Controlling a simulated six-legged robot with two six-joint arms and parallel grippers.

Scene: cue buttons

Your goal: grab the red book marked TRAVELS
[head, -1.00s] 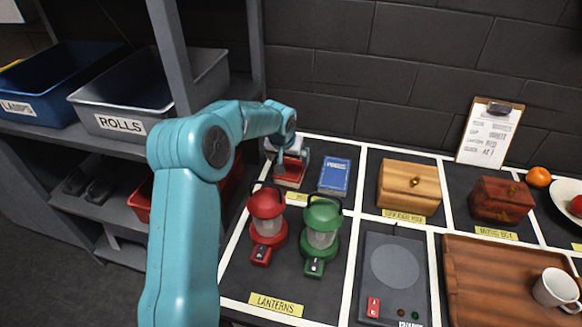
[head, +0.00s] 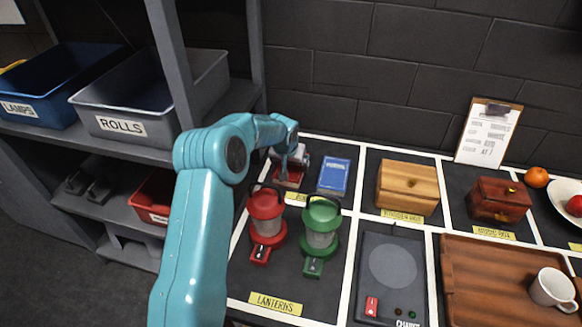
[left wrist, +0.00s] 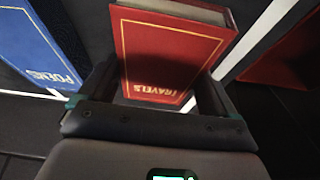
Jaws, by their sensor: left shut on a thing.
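The red book marked TRAVELS (left wrist: 168,55) stands between the fingers of my left gripper (left wrist: 155,100) in the left wrist view. The gripper is shut on it. In the head view the red book (head: 291,179) shows partly at the back left of the table, with my left gripper (head: 290,165) over it and hiding much of it. A blue book (head: 334,176) lies just to its right; in the left wrist view this blue book (left wrist: 38,45) reads POEMS. My right gripper is not in view.
A red lantern (head: 266,222) and a green lantern (head: 321,232) stand in front of the books. A wooden box (head: 407,187) is farther right. A shelf with a grey bin (head: 150,95) marked ROLLS rises close at the left.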

